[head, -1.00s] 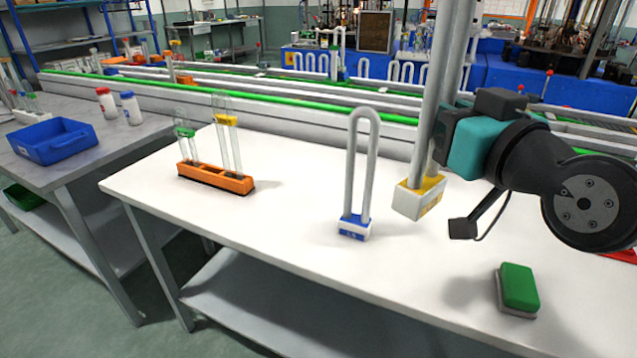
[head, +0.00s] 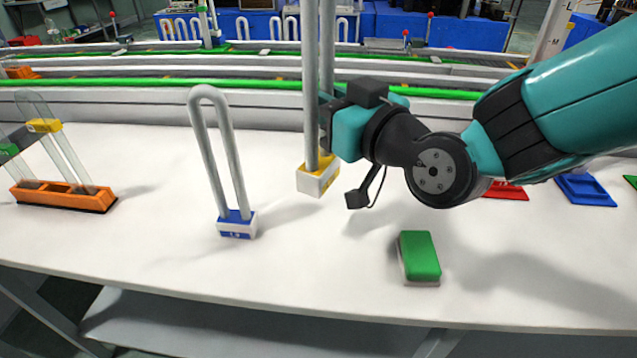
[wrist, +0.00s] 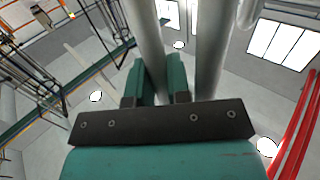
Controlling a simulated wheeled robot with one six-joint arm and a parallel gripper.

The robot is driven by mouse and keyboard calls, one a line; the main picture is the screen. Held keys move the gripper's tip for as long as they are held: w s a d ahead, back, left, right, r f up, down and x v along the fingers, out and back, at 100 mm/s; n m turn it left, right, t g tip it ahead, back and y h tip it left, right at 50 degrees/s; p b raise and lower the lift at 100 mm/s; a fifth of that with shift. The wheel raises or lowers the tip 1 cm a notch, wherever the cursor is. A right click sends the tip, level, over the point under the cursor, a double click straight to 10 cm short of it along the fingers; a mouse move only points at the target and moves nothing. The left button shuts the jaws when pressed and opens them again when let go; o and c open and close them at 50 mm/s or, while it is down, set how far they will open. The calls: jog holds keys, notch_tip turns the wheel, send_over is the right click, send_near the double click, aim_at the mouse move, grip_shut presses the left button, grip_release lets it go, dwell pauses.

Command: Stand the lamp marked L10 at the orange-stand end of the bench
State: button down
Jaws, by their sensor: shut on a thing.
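My gripper (head: 328,122) is shut on a tall grey U-shaped lamp with a white and yellow base (head: 318,180). The lamp is upright and appears to hang a little above the white bench (head: 290,265); its top is out of the head view. Its grey tubes (wrist: 212,50) pass by my gripper's fingers (wrist: 157,85) in the wrist view. I cannot read its mark. A second U-shaped lamp with a blue base (head: 237,225) stands on the bench to its left; its label is too small to read. The orange stand (head: 65,195) with glass tubes sits at the bench's left.
A green and white block (head: 419,257) lies at the front, below my arm. Red (head: 506,191) and blue (head: 585,189) trays lie to the right. A conveyor with green rails (head: 250,84) runs behind. Bench between the stand and the blue-based lamp is clear.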

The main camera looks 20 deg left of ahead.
notch_tip(320, 180, down, 13)
jog(key=b, duration=0.5)
jog(key=shift+f, duration=0.2)
jog(key=shift+f, duration=0.15)
jog(key=c, duration=1.1)
grip_release()
jog(key=shift+b+v, duration=5.05)
jog(key=shift+v, duration=0.95)
